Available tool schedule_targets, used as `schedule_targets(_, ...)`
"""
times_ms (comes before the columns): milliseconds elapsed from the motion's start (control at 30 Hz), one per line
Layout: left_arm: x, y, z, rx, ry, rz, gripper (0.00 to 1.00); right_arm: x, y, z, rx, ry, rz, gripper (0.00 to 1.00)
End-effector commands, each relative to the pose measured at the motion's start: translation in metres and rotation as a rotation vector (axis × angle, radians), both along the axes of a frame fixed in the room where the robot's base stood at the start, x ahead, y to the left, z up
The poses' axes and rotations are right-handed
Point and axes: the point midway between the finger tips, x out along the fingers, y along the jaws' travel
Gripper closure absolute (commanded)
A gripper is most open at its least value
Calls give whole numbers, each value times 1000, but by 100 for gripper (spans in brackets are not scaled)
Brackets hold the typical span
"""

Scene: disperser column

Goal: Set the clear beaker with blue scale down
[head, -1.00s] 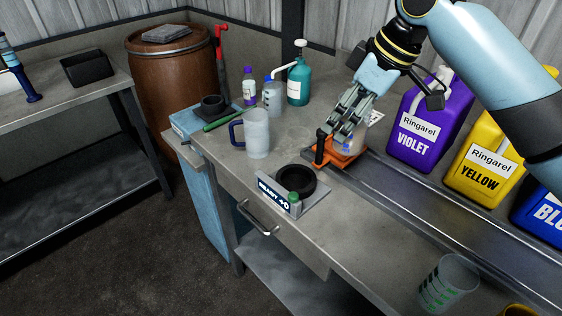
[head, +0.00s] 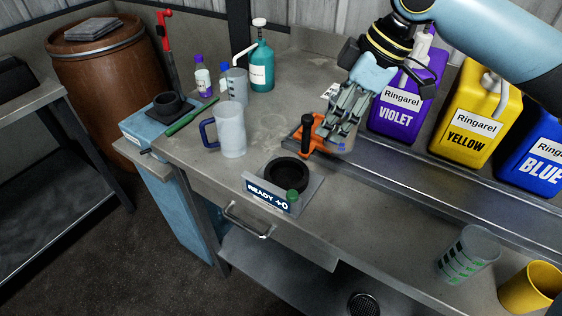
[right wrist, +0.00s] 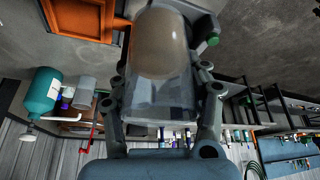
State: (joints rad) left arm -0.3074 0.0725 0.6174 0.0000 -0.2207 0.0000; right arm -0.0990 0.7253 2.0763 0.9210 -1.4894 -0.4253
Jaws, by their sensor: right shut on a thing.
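My right gripper (head: 343,122) is shut on a clear beaker (right wrist: 160,90). In the right wrist view the beaker fills the space between the fingers, and its scale marks cannot be read. In the head view the fingers hide most of the beaker; a small blue spot shows low on it. The beaker is beside the right end of the orange stand (head: 302,146) with a black handle. I cannot tell whether its base touches anything. My left gripper is not in view.
A scale (head: 280,203) reading "READY +0" holds a black ring (head: 287,174). A blue-handled jug (head: 231,132) stands left. Violet (head: 398,118), yellow (head: 466,135) and blue (head: 538,170) canisters stand right. A green-marked beaker (head: 468,255) is at the front right.

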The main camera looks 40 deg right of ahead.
Motion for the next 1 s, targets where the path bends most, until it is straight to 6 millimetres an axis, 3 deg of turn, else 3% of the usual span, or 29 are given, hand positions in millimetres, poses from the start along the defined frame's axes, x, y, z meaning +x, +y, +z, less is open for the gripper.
schedule_targets(300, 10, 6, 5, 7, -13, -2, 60, 34, 52, -34, 10, 0, -3, 83)
schedule_targets(500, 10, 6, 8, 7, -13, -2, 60, 51, 75, -52, 4, 1, -2, 83)
schedule_targets(633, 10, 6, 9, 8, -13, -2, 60, 53, 78, -60, 0, 2, -1, 83)
schedule_targets(833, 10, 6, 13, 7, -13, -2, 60, 53, 78, -90, 0, 3, -1, 83)
schedule_targets(1000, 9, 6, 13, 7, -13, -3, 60, 53, 78, -96, -2, 0, 1, 83)
